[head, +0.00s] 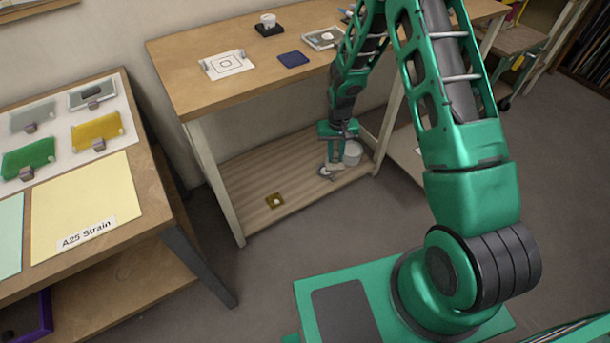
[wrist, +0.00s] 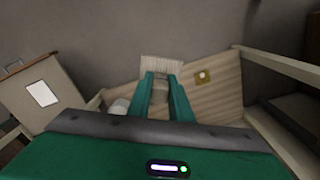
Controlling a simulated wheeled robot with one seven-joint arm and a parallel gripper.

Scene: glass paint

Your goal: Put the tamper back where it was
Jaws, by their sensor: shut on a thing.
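My gripper (head: 330,162) is low over the slatted lower shelf (head: 240,190) of the wooden bench. It is shut on a small pale thing, which I take to be the tamper (head: 326,173). In the wrist view, the tamper (wrist: 161,64) shows a wide, pale, ribbed end beyond the fingertips (wrist: 161,80), with a narrower part between the fingers. I cannot tell whether it touches the shelf.
A white bucket (head: 352,153) stands close to the right of my gripper. The bench top (head: 190,85) is above, with a leg (head: 213,180) at the shelf's left. A sample table (head: 145,190) stands at the left. The shelf's left part is mostly clear.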

